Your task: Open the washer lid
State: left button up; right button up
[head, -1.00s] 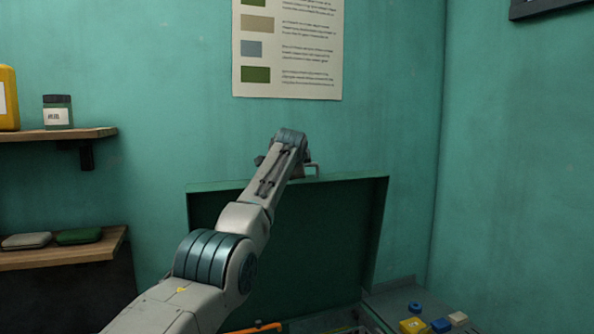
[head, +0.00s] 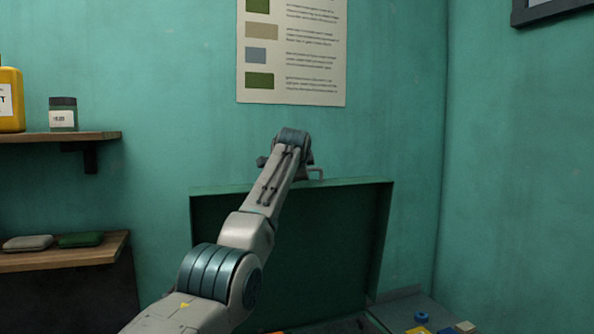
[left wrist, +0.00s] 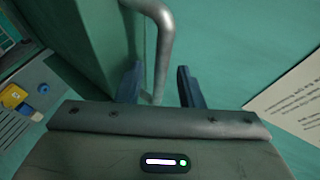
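The green washer lid (head: 340,240) stands raised, close to upright, against the teal wall in the head view. A grey bent handle (head: 318,172) sits at its top edge. My left arm reaches up across the lid, with its wrist at the top edge; the arm hides part of the lid. In the left wrist view, my left gripper (left wrist: 160,88) has its two dark fingers apart, with the metal handle (left wrist: 163,45) between or just beyond them. The lid's green edge (left wrist: 125,40) also shows there. My right gripper is not in view.
Blue, yellow and beige blocks (head: 421,317) lie on the surface at lower right. Wooden shelves (head: 70,258) with a yellow bottle (head: 10,100), a jar (head: 63,114) and soap-like bars (head: 80,239) are at left. A poster (head: 292,50) hangs behind.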

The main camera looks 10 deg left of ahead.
pick_arm(q)
jog(key=b+v, duration=0.5)
jog(key=v, duration=0.4)
